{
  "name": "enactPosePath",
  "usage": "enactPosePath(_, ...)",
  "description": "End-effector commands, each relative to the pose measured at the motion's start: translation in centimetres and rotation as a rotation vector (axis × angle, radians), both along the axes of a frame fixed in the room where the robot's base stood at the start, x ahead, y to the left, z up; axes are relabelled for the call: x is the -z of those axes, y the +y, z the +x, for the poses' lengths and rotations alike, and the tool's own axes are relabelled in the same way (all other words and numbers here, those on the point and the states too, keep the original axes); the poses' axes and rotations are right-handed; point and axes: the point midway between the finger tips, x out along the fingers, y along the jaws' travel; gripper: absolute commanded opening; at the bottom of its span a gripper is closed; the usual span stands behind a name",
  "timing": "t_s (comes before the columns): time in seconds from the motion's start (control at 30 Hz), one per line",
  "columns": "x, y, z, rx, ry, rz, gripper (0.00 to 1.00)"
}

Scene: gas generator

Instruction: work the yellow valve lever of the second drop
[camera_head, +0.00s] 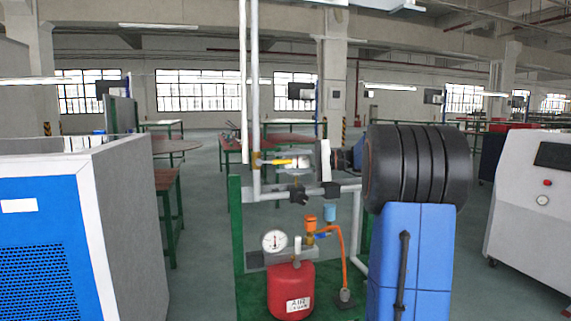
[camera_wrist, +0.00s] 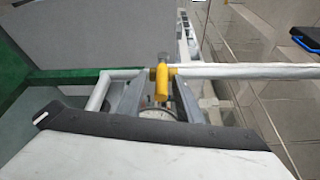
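The yellow valve lever (camera_head: 280,162) lies about level on the pipework in the head view, its yellow fitting (camera_head: 257,160) on the vertical pipe at its left end. In the wrist view the yellow lever (camera_wrist: 161,88) points toward the camera, between the two grey fingers. My gripper (camera_head: 301,164) is at the lever's right end in the head view. In the wrist view my gripper (camera_wrist: 161,84) is open, its fingers either side of the lever. Whether a finger touches the lever is hard to tell.
A red air tank (camera_head: 291,290) with a pressure gauge (camera_head: 274,241) stands below the pipes. A green frame post (camera_head: 236,225) is left of the pipes. A blue and grey cabinet (camera_head: 130,230) is at left, a white machine (camera_head: 535,200) at right. Open floor lies behind the cabinet.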

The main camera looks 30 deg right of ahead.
Motion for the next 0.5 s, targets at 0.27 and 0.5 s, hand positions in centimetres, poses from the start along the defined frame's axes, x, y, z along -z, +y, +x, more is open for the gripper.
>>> enactPosePath(0.27, -0.1, -1.9, -1.4, 0.003, 0.0, -0.001, 0.33)
enactPosePath(0.5, -0.4, -5.6, -4.2, 0.004, 0.0, 0.0, 0.33)
